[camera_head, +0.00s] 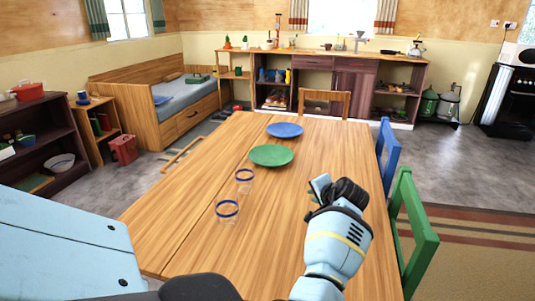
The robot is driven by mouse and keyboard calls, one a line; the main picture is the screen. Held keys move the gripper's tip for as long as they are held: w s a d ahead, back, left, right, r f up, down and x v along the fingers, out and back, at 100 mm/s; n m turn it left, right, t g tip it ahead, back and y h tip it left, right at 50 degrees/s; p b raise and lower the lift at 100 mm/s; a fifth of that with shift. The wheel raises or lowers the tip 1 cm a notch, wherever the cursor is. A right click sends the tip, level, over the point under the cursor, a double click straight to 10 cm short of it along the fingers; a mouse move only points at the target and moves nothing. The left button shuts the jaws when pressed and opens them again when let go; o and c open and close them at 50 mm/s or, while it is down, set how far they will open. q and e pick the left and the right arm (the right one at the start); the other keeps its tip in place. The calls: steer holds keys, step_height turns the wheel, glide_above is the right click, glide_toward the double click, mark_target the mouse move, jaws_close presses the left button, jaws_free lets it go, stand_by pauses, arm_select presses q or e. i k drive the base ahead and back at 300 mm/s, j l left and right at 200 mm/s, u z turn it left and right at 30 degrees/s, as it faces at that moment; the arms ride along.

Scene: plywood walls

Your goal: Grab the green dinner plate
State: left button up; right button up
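The green dinner plate (271,155) lies flat on the wooden table (185,215), toward its far half. A blue plate (285,130) lies just beyond it, close by. My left gripper (318,190) is over the table, to the right of the green plate and nearer to me, apart from it. Its fingers are small and partly hidden by the dark wrist, so I cannot tell whether they are open or shut. I see nothing held in it. My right gripper is not in view.
Two clear glasses with blue rims, one nearer (227,209) and one farther (244,176), stand left of my gripper. A green chair (413,230) and a blue chair (388,150) line the right edge. A wooden chair (325,101) stands at the far end.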

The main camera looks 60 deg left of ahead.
mark_target(268, 155)
steer(key=i+j, duration=0.1)
steer(key=j, duration=0.85)
steer(key=i+j, duration=0.15)
steer(key=j, duration=0.35)
